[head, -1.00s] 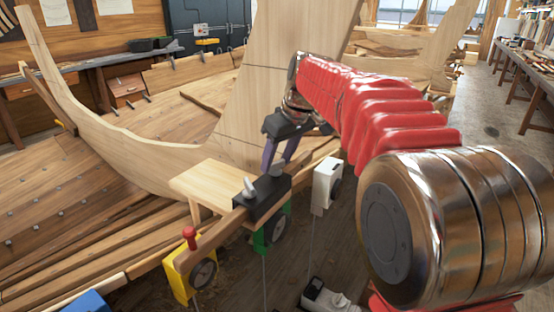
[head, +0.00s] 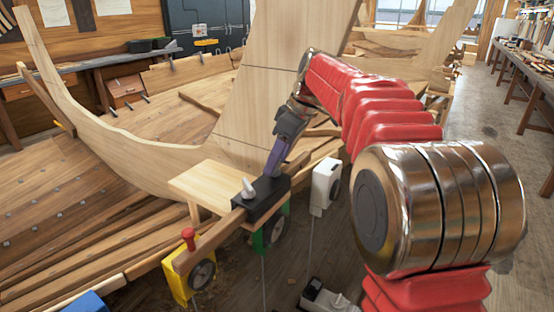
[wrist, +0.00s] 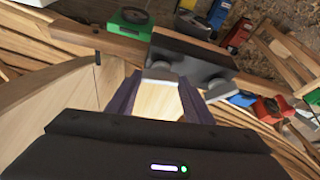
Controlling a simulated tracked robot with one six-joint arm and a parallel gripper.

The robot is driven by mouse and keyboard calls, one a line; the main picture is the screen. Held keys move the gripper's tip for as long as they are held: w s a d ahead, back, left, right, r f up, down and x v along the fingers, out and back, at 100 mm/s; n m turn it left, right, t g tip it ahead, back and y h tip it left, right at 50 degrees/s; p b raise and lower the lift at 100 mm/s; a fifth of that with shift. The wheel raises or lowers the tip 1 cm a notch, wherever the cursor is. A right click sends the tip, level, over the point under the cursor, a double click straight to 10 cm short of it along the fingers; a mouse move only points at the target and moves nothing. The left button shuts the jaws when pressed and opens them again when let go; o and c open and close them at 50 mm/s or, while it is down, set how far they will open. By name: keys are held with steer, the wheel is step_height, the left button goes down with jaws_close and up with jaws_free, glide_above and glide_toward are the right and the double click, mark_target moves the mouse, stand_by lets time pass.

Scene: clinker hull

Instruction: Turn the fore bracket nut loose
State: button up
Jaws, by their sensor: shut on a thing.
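A black bracket (head: 266,205) sits on the wooden rail with two grey wing nuts. The near wing nut (head: 249,188) stands clear in the head view and also shows in the wrist view (wrist: 197,27). My gripper (head: 271,172), with purple fingers, reaches down to the bracket's far end and hides the other nut in the head view. In the wrist view that far wing nut (wrist: 160,72) lies between the fingertips of my gripper (wrist: 160,82), which is shut on it. I cannot tell from the pictures which nut is named fore.
A green box (head: 272,236) with a round dial is below the bracket. A white box (head: 324,186) is to its right; a yellow box (head: 180,277) with a red knob (head: 189,238) is to its left. A pale wooden board (head: 205,184) lies beside the bracket.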

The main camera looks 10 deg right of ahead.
steer(key=o, duration=1.1)
steer(key=shift+c, duration=0.2)
steer(key=shift+r, duration=0.1)
steer(key=v, duration=1.3)
steer(key=shift+r, duration=0.25)
steer(key=shift+d, duration=0.1)
steer(key=shift+c, duration=0.5)
